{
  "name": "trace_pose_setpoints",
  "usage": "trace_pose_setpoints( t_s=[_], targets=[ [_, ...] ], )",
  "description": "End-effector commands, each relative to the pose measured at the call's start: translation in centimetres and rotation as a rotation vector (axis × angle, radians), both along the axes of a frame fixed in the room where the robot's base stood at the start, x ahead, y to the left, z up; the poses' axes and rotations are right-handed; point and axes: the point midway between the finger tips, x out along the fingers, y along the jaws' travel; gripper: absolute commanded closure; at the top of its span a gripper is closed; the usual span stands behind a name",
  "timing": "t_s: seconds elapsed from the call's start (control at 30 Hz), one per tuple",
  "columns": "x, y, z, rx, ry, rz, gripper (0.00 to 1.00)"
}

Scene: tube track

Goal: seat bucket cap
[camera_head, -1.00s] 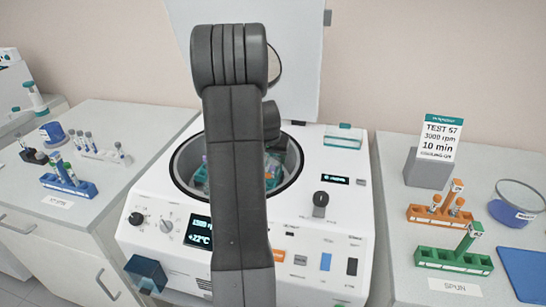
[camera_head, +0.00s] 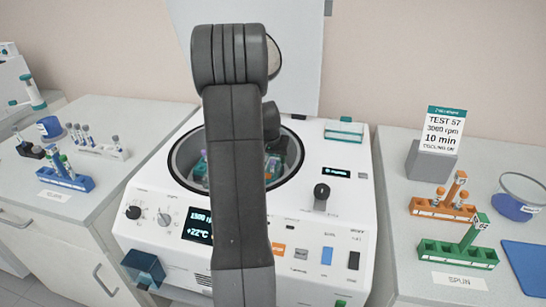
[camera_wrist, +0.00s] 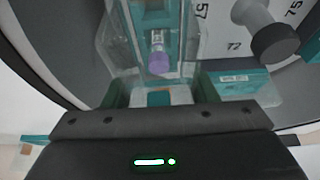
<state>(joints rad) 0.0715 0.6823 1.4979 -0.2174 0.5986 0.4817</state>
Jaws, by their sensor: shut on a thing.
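The clear bucket cap (camera_wrist: 112,45) with teal edges is in the wrist view. My gripper (camera_wrist: 160,99) is shut on its teal grip at the near end. Under or through the cap, a purple-capped tube (camera_wrist: 158,63) shows in a bucket. I cannot tell whether the cap touches the bucket rim. A teal bucket (camera_wrist: 235,82) with a label stands to the right in the rotor bowl. In the head view my arm hides much of the bowl (camera_head: 180,172) and the held cap. A second clear cap (camera_head: 344,131) lies on the centrifuge top, at the back right.
The white centrifuge (camera_head: 310,220) has its lid (camera_head: 300,60) raised behind the bowl. A dark rotor knob (camera_wrist: 275,42) rises near the held cap. Tube racks stand on both side benches: blue (camera_head: 65,180) at left, orange (camera_head: 443,210) and green (camera_head: 458,253) at right.

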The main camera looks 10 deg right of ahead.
Motion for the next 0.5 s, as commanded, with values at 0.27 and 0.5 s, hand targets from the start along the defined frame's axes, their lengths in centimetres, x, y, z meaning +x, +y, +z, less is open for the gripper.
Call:
trace_pose_setpoints(
  t_s=[0.27,0.5],
  targets=[
    [0.00,0.00,-0.01,0.000,0.000,0.000,0.69],
    [0.00,0.00,-0.76,0.000,0.000,0.000,0.69]
  ],
)
